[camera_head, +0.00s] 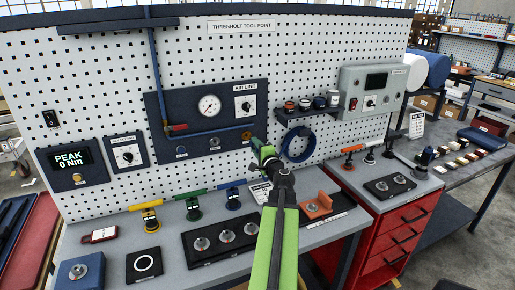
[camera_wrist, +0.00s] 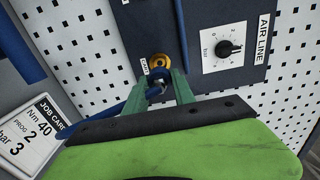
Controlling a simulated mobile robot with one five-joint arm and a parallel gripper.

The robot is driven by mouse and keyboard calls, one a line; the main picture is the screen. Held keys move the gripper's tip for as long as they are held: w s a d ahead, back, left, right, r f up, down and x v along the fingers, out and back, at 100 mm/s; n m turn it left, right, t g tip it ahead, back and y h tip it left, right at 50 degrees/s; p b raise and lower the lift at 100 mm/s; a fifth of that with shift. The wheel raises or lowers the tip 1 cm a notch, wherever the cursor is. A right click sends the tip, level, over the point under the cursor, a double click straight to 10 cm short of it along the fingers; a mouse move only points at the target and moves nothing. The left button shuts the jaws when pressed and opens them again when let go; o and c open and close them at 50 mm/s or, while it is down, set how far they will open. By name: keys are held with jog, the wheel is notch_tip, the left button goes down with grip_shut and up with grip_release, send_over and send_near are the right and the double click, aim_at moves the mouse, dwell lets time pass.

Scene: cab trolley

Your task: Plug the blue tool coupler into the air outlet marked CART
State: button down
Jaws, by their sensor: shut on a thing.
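My gripper (camera_head: 258,146) is at the lower right of the dark air panel (camera_head: 174,106). In the wrist view its green fingers (camera_wrist: 160,80) are shut on the blue tool coupler (camera_wrist: 155,90), which is partly hidden between them. The outlet also shows in the head view (camera_head: 246,135). The coupler is close to the outlet; I cannot tell whether they touch. Two darker outlets, left (camera_head: 181,150) and middle (camera_head: 214,142), are further left.
A pressure gauge (camera_head: 209,106) and the AIR LINE knob (camera_head: 246,106) are above. A coiled blue hose (camera_head: 298,144) hangs right of my gripper. A job card (camera_wrist: 35,132) stands at lower left in the wrist view. Several tools stand on the bench below.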

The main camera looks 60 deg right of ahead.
jog(key=shift+x, duration=2.3)
jog(key=shift+w+d, duration=0.3)
jog(key=shift+w, duration=0.15)
jog(key=c, duration=1)
grip_release()
jog(key=shift+o, duration=0.2)
jog(key=shift+a, duration=0.1)
